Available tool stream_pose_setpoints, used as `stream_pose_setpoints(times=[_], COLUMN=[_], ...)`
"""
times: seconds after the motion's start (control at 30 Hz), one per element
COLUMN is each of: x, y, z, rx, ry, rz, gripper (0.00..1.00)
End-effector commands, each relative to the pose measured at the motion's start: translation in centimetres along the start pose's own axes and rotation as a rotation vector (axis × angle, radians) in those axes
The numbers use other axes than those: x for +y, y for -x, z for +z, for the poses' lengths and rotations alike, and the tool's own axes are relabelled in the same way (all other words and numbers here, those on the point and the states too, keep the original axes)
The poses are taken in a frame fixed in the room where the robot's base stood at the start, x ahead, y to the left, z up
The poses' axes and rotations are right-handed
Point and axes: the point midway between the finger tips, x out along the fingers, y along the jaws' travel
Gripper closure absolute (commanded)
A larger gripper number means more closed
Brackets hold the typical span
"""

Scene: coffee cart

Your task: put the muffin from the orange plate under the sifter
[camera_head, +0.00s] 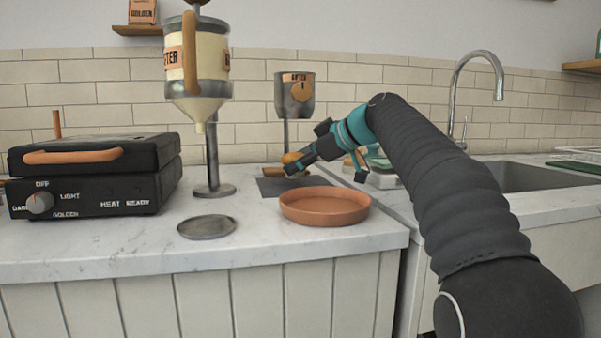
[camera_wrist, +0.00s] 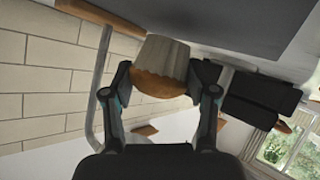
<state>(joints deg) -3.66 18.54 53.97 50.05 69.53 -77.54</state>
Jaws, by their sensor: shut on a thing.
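My gripper (camera_head: 300,164) is shut on the muffin (camera_head: 291,157), low under the sifter (camera_head: 294,98) at the back of the counter. In the wrist view the muffin (camera_wrist: 166,58) is between both fingers, with its pale wrapper toward the grey slab and its brown top facing away. I cannot tell whether it touches the slab. The orange plate (camera_head: 325,219) is empty and stands in front of the sifter, near the counter's front edge.
The dark slab (camera_head: 270,188) lies under the sifter, whose thin post (camera_head: 286,133) rises behind. A batter dispenser (camera_head: 198,60) and a black press (camera_head: 95,172) stand at left. A round grey disc (camera_head: 207,227) lies in front. The sink (camera_head: 515,177) is at right.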

Motion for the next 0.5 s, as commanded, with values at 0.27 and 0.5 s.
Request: stream_pose_setpoints(times=[0.27,0.5], x=[-0.55,-0.64], y=[-0.77,-0.91], z=[1.54,1.76], rx=[0.0,0.0], ry=[0.0,-0.001], rz=[0.002,0.001], gripper=[0.77,0.77])
